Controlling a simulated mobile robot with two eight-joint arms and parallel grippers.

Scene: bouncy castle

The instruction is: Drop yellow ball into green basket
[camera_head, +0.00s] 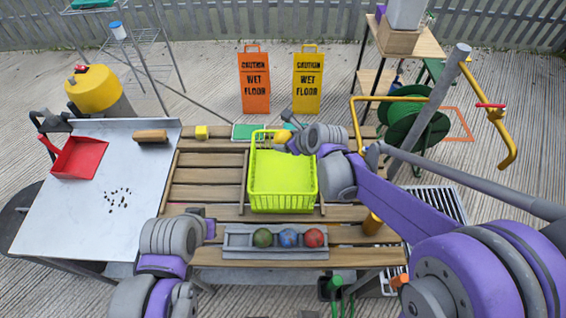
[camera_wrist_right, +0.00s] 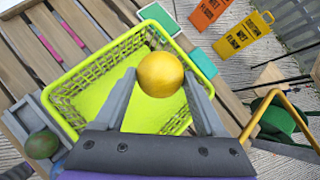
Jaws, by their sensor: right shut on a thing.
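The yellow ball (camera_head: 282,136) is held between the fingertips of my right gripper (camera_head: 289,134), above the far end of the green basket. It also shows in the right wrist view (camera_wrist_right: 160,74), between the two fingers (camera_wrist_right: 158,92) with the basket behind it. The green basket (camera_head: 283,204) stands upright on the wooden table, and its visible floor is empty. Its rim also shows in the wrist view (camera_wrist_right: 75,75).
A grey tray (camera_head: 236,241) in front of the basket holds a green ball (camera_head: 263,238), a blue ball (camera_head: 288,238) and a red ball (camera_head: 313,238). A metal table (camera_head: 75,215) with a red dustpan (camera_head: 80,157) stands left.

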